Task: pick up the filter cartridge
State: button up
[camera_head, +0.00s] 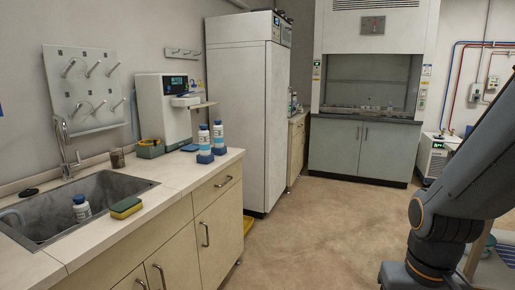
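I cannot pick out a filter cartridge with certainty in the head view. A white bottle with a blue cap and label (82,208) is in the sink (120,195). Two more white and blue bottles stand on the counter near the instrument: one in front (204,140) and one behind it to the right (218,135), both with blue at their bases. The white instrument (163,105) has a small dark screen and stands against the wall. My gripper is out of the picture; only dark links of my arm show at the right.
A yellow and green sponge (126,208) lies at the sink's right edge. A dark cup (117,158) and a green container (150,149) stand behind the counter's bare middle (165,173). A tall white cabinet (248,120) and a fume hood (372,85) stand beyond. The floor (310,220) is open.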

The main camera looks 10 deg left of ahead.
aim_at(218, 149)
jog(key=z, duration=0.4)
jog(key=i, duration=2.5)
jog(key=u, duration=0.35)
jog(key=i, duration=1.2)
jog(key=u, duration=1.6)
jog(key=i, duration=0.9)
jog(key=u, duration=0.9)
